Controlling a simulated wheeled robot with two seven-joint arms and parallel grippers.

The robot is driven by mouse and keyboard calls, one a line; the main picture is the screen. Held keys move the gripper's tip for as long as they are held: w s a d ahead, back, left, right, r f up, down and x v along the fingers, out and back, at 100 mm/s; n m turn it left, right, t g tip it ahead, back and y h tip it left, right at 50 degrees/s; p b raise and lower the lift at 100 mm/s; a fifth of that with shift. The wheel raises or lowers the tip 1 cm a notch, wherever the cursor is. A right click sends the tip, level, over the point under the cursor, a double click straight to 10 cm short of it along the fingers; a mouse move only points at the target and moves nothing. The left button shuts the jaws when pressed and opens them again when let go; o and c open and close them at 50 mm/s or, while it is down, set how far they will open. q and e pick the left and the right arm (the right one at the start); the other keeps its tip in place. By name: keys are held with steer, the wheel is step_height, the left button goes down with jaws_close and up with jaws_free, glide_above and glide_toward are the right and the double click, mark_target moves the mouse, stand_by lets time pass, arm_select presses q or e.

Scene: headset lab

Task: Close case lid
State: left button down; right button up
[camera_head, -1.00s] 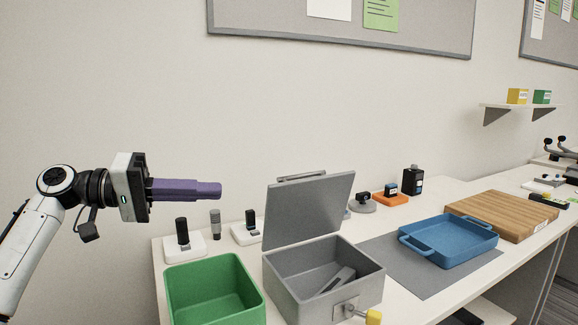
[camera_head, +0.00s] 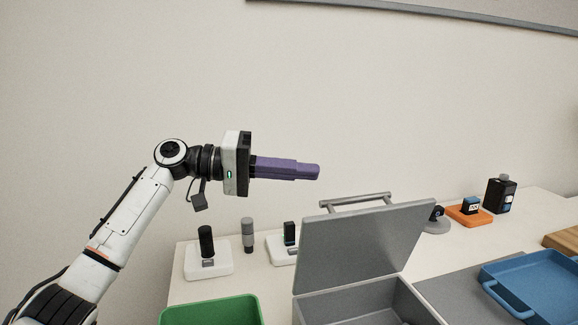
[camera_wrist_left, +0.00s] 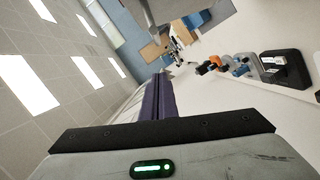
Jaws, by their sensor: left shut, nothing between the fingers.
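The grey case (camera_head: 352,304) stands on the table in the head view, with its lower part cut off by the frame's bottom edge. Its lid (camera_head: 362,246) stands raised at the back, tilted slightly, with a bar handle (camera_head: 356,203) along its far side. My left gripper (camera_head: 318,172) is shut and empty, its purple fingers pointing right. It appears above and left of the lid in the picture, apart from it. The shut fingers also show in the left wrist view (camera_wrist_left: 158,98). My right gripper is not in view.
A green bin (camera_head: 212,312) stands left of the case. Small devices on white stands (camera_head: 208,262) and an orange stand (camera_head: 468,212) line the table's back. A blue tray (camera_head: 535,284) lies to the right on a grey mat. The air around my gripper is clear.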

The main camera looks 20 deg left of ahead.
arm_select(q)
steer(key=d+f+p, duration=0.1)
steer(key=d+f, duration=0.1)
steer(key=d, duration=0.4)
steer(key=shift+s+d+f, duration=0.2)
steer(key=shift+s, duration=0.25)
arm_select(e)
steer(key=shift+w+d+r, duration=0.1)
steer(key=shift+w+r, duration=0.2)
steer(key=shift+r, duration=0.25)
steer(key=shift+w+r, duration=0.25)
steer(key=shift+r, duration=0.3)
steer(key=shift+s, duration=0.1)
